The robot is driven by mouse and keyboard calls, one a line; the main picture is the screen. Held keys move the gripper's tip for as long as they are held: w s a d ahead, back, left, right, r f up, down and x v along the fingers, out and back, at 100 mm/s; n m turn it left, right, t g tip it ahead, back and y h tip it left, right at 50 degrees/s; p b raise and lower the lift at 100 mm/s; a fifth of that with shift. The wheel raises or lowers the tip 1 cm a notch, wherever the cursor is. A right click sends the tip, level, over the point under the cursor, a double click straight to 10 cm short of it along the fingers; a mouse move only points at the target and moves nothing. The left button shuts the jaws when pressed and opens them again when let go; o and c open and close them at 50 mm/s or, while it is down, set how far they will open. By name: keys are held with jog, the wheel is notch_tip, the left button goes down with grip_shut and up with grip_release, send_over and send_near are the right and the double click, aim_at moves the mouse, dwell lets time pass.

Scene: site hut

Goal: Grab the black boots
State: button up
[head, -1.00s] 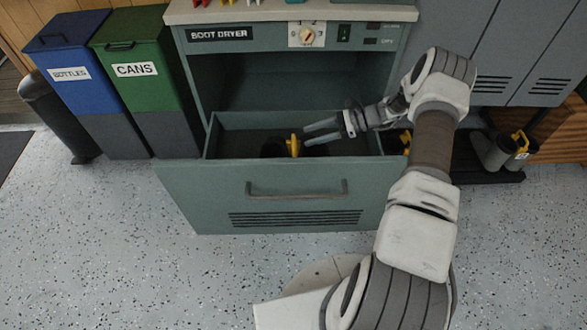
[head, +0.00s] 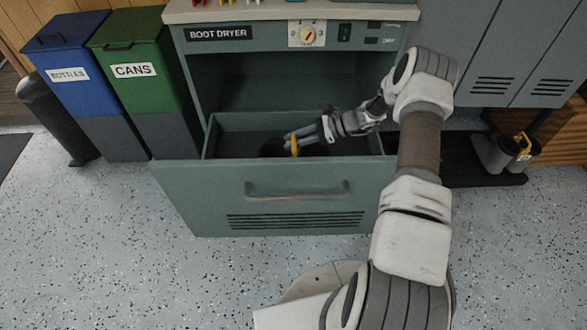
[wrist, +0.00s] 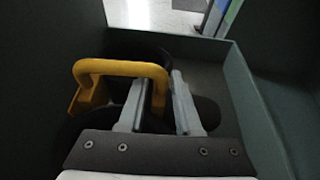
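The black boots lie low in the open drawer (head: 163,185) of the boot dryer, dark and mostly hidden by its front panel. In the wrist view a dark boot rim (wrist: 145,52) shows behind a yellow handle (wrist: 120,68). The handle joins the boots and also shows in the head view (head: 293,146). My gripper (head: 291,138) reaches into the drawer from the right. In the wrist view its two grey fingers (wrist: 162,80) stand close on either side of the handle's right end, with little gap left.
The drawer's side wall (wrist: 250,100) rises close on the right in the wrist view. A blue bottles bin (head: 75,75) and a green cans bin (head: 135,70) stand left of the dryer. Other boots with a yellow handle (head: 522,142) stand on a low black rack at right. The front floor is clear.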

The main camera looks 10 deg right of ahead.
grip_shut()
dwell(1.0)
jog(key=shift+r, duration=0.1)
